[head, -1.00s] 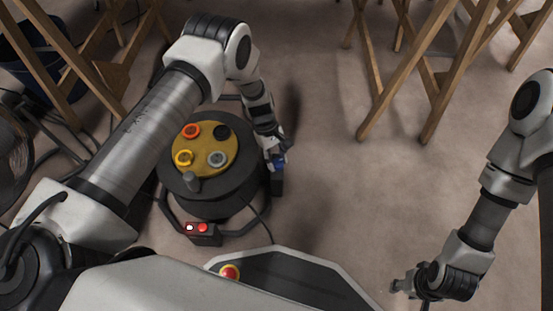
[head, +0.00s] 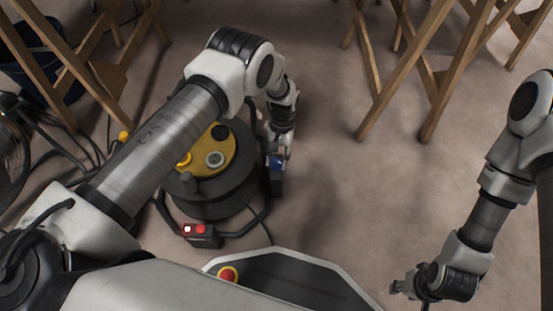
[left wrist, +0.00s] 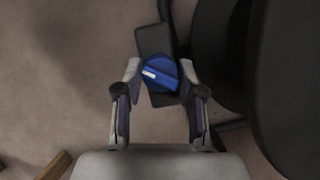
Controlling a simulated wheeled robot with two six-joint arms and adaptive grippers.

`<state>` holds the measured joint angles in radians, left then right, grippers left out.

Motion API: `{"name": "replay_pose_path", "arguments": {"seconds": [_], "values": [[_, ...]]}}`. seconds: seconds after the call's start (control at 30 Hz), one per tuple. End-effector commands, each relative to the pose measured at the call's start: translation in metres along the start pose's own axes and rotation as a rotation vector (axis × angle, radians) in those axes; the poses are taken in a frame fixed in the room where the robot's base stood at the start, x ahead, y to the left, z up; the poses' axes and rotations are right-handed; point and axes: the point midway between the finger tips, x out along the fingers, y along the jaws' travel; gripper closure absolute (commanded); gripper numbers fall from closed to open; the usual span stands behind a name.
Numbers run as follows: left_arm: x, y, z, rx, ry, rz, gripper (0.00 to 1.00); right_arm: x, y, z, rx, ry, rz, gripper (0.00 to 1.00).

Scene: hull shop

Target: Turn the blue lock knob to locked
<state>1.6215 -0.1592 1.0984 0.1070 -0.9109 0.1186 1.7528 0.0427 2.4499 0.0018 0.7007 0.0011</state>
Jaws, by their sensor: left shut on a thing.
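The cable reel (head: 225,192) has a yellow face (head: 224,168) with sockets, partly behind my left arm. A switch box (head: 203,234) with red buttons sits at its front. Wooden trestles (head: 401,75) stand at the back. The middle floor is clear.

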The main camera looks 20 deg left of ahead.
Motion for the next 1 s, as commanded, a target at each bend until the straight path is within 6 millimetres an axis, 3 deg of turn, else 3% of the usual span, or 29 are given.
{"name": "replay_pose_path", "arguments": {"seconds": [0.3, 0.87, 0.9, 0.93, 1.0], "values": [[0.0006, 0.0010, 0.0000, 0.131, 0.000, -0.054, 0.96, 0.0003, 0.0000, 0.0000, 0.000, 0.000, 0.000, 0.60], [0.0006, 0.0008, 0.0002, 0.160, 0.000, -0.066, 0.96, 0.0004, 0.0000, 0.0000, 0.000, 0.000, 0.000, 0.60], [0.0006, 0.0009, 0.0002, 0.160, 0.000, -0.066, 0.47, 0.0004, 0.0000, 0.0000, 0.000, 0.000, 0.000, 0.60], [0.0006, 0.0009, 0.0002, 0.160, 0.000, -0.066, 0.37, 0.0004, 0.0000, 0.0000, 0.000, 0.000, 0.000, 0.60], [0.0005, 0.0009, 0.0002, 0.160, 0.000, -0.066, 0.37, 0.0003, 0.0000, 0.0000, 0.000, 0.000, 0.000, 0.60]]}}
